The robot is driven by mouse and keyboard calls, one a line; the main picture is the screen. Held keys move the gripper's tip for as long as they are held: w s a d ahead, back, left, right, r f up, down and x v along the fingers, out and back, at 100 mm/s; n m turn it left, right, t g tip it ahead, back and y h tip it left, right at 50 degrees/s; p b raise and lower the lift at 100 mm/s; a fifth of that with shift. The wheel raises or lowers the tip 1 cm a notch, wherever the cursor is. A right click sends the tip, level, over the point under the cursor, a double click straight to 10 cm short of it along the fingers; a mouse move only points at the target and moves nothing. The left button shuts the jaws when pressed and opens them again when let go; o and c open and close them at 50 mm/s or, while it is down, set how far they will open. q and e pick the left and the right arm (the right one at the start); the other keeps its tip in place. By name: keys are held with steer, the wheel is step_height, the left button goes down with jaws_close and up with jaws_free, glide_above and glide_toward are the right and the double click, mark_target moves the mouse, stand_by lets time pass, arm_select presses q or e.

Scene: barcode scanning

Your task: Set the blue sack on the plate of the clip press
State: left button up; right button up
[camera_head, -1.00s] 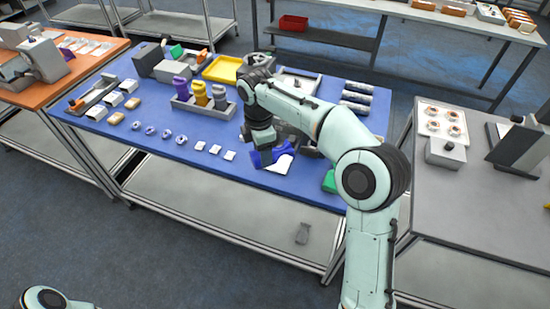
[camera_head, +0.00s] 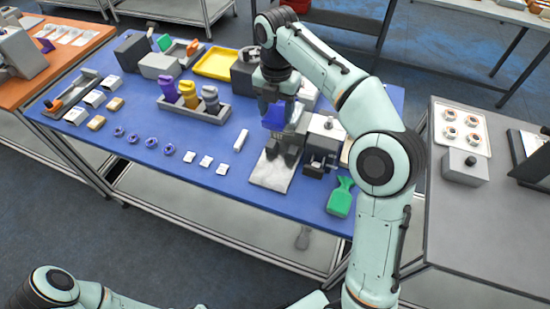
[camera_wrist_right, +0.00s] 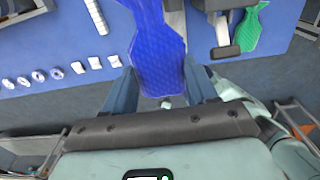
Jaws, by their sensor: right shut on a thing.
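The blue sack (camera_head: 273,117) is held upright in my right gripper (camera_head: 276,97), above the blue table. In the right wrist view the sack (camera_wrist_right: 160,60) lies between the two fingers of the gripper (camera_wrist_right: 163,82), which is shut on it. The clip press (camera_head: 323,138), a pale block with a dark knob and dark front parts, stands just right of the sack. A pale grey plate (camera_head: 270,175) lies in front of and below the sack, apart from it as far as I can tell. The wrist view shows part of the press (camera_wrist_right: 224,30). My left gripper is out of view.
A white stick (camera_head: 240,140) and white pieces (camera_head: 205,161) lie left of the plate. A grey holder with bottles (camera_head: 205,110) and a yellow tray (camera_head: 216,63) stand farther back.

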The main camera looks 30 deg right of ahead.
steer(key=f+b, duration=0.1)
steer(key=f, duration=0.3)
steer(key=f+b, duration=0.1)
steer(key=f, duration=0.4)
steer(key=f+b, duration=0.1)
steer(key=f, duration=0.4)
steer(key=shift+s+a+b, duration=0.1)
steer(key=shift+s+b, duration=0.2)
steer(key=shift+b, duration=0.05)
arm_select(q)
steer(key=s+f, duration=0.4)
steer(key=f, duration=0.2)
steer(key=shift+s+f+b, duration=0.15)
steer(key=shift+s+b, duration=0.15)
steer(key=shift+b, duration=0.1)
arm_select(e)
steer(key=shift+f, duration=2.4)
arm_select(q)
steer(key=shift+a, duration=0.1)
arm_select(e)
steer(key=shift+f, duration=0.2)
steer(key=o, duration=1.2)
steer(key=shift+c, duration=0.2)
steer(key=shift+r, duration=0.1)
